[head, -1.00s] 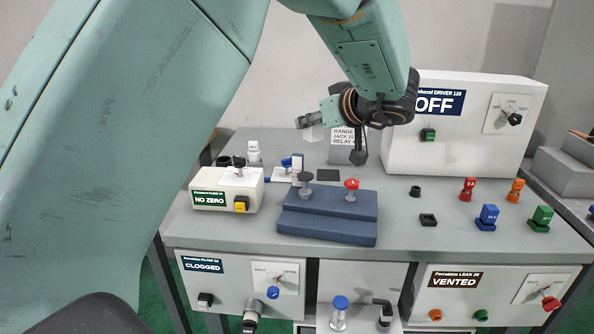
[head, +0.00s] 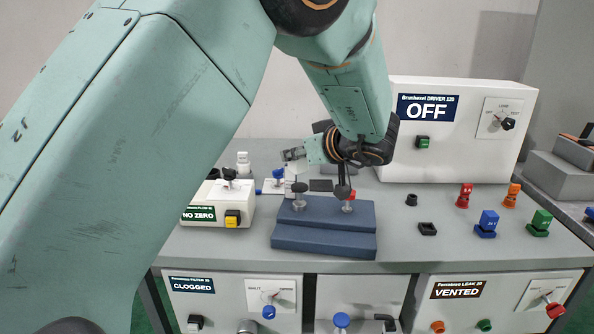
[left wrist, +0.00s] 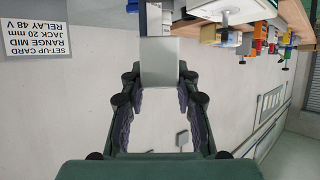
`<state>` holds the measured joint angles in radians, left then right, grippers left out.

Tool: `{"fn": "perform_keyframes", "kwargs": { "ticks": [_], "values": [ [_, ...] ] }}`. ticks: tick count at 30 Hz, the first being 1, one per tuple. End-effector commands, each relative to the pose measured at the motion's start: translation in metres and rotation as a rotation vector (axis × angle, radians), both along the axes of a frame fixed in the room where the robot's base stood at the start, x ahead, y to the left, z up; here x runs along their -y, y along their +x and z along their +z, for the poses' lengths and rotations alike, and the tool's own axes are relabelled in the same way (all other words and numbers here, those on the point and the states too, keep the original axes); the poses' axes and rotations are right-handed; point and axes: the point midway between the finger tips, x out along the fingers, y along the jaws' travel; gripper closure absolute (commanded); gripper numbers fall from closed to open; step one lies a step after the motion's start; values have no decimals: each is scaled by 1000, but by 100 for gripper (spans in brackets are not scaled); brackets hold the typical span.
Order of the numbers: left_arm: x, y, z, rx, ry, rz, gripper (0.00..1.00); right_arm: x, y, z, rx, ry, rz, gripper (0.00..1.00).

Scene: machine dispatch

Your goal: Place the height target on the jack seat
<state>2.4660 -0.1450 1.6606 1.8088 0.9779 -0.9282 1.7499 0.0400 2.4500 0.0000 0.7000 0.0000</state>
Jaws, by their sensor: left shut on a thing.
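My left gripper (head: 293,154) reaches over the back of the bench, behind the blue stepped block (head: 322,244). In the left wrist view its two fingers (left wrist: 158,105) close around a plain grey block (left wrist: 162,62), which I take for the height target. The block is held above the bench; its lower end is not clear in the head view. The blue block carries a dark-topped post (head: 299,199) and a red-topped post (head: 348,206), partly covered by my wrist. I cannot tell which part is the jack seat. My right gripper is out of view.
The OFF driver box (head: 460,140) stands right of my wrist. The NO ZERO box (head: 232,205) is at left. Small red (head: 464,196), blue (head: 487,224) and green (head: 539,223) parts stand at right. A set-up card (left wrist: 35,50) shows upside down in the wrist view.

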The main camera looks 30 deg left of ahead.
Motion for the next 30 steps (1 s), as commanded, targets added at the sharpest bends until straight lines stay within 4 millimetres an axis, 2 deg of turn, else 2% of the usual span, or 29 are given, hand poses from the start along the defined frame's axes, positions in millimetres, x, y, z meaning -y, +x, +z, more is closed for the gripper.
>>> {"fn": "perform_keyframes", "kwargs": {
  "ticks": [3, 6, 17, 18, 26, 30],
  "values": [
    [-1, 0, -24, -5, 1, -1, 100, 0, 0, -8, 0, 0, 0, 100],
    [-2, 1, -36, -2, 0, -1, 100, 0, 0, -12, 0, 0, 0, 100],
    [-4, 1, -38, -2, 0, 0, 100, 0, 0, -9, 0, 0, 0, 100],
    [-4, 1, -38, -1, 0, 0, 69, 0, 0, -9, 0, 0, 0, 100],
    [-4, 1, -38, -1, 0, 0, 47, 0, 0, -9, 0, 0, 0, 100],
    [-4, 1, -38, -1, 0, 0, 47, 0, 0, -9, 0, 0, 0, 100]
  ]
}}
